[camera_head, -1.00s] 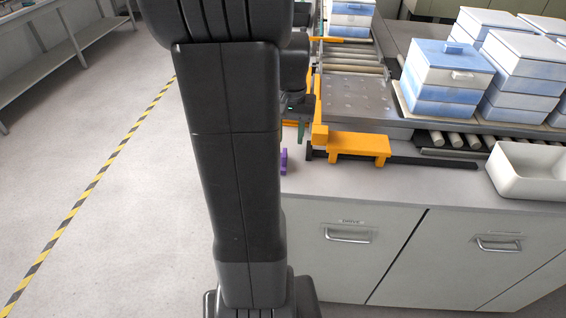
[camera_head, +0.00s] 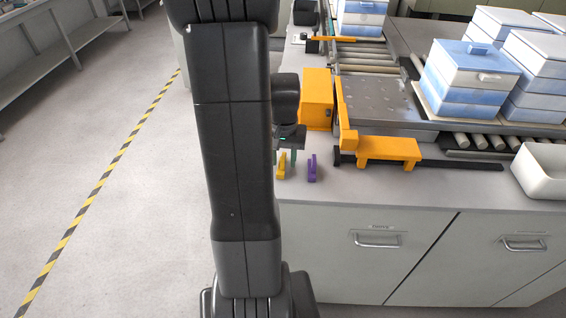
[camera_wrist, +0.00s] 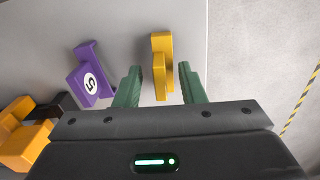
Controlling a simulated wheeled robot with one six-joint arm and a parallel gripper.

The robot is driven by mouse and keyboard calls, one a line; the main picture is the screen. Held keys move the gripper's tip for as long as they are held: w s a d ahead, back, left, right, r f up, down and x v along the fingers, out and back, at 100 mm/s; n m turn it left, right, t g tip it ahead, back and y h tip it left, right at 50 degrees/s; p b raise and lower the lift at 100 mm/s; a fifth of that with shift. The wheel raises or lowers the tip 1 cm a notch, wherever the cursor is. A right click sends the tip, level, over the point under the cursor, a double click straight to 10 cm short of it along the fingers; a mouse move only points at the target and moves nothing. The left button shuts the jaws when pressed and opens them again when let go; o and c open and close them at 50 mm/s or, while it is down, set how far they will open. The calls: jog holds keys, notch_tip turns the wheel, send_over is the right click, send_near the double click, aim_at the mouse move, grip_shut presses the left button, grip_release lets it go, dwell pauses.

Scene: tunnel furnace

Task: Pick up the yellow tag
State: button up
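The yellow tag (camera_wrist: 160,66) lies on the grey counter in the wrist view, and its near end sits between the two green fingers of my gripper (camera_wrist: 158,84). The fingers are apart, with a gap on each side of the tag. In the head view the yellow tag (camera_head: 281,164) shows just right of my arm, with my gripper (camera_head: 287,153) over it. Part of the gripper is hidden by my arm there. I cannot tell how high the fingertips are above the counter.
A purple tag (camera_wrist: 91,75) marked 5 lies left of the yellow one; it also shows in the head view (camera_head: 312,168). An orange bracket (camera_head: 388,149) and a roller conveyor (camera_head: 362,60) stand beyond. A white bin (camera_head: 540,170) is at the right. The counter edge is close.

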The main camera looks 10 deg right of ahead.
grip_shut()
jog(key=shift+r, duration=0.1)
